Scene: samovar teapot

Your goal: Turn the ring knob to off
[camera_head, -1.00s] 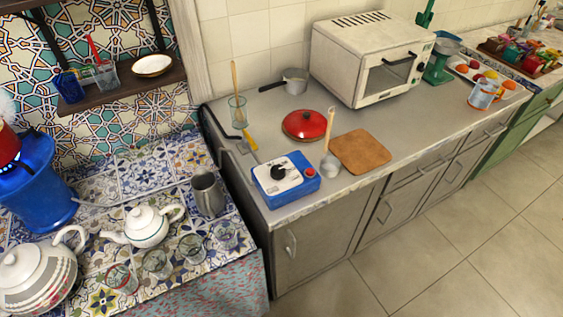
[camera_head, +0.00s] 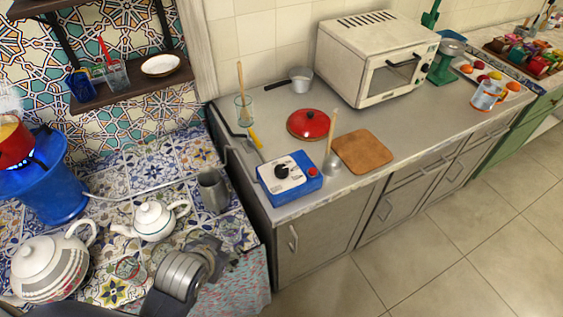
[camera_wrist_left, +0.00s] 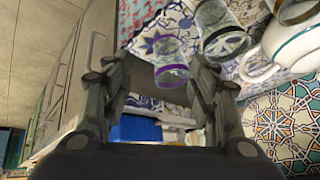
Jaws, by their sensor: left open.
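A blue box (camera_head: 302,188) with a white top plate stands at the counter's near left corner. A black knob (camera_head: 283,171) sits on its plate, and a small red round part is at its right corner. I cannot read the knob's marks. My left gripper (camera_head: 212,252) is over the tiled top, left of and nearer than the box, and apart from it. In the left wrist view the gripper's fingers (camera_wrist_left: 160,90) are spread with nothing gripped. A blue surface (camera_wrist_left: 135,128) shows beyond them; the knob cannot be made out there. My right gripper is not in view.
A blue burner (camera_head: 55,185) with a small blue flame and a red pot stands at left. White teapots (camera_head: 155,221), glasses and a metal jug (camera_head: 213,190) crowd the tiles. A ladle (camera_head: 331,165) and wooden board (camera_head: 362,152) are right of the box.

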